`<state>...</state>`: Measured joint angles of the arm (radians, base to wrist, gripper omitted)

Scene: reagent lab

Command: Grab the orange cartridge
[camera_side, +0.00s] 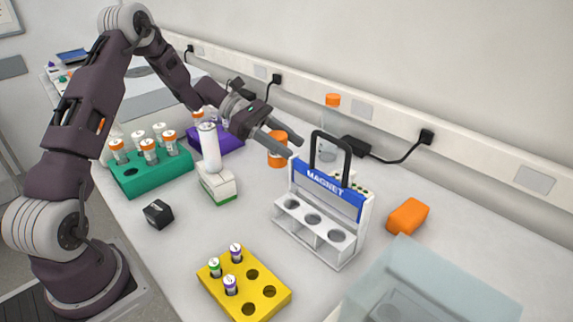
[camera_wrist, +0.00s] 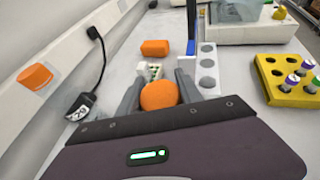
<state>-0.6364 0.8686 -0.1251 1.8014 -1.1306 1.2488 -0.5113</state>
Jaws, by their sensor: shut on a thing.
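A round orange cylinder (camera_wrist: 160,95), which looks like the orange cartridge, is between the two grey fingers of my gripper (camera_wrist: 158,88) in the wrist view.
The blue-labelled MAGNET rack (camera_side: 325,215) stands to the right. An orange block (camera_side: 408,216) lies beyond it. An orange-capped bottle (camera_side: 332,100) is near the wall. A white bottle (camera_side: 209,148), green rack (camera_side: 150,180) and yellow rack (camera_side: 225,295) stand left and in front.

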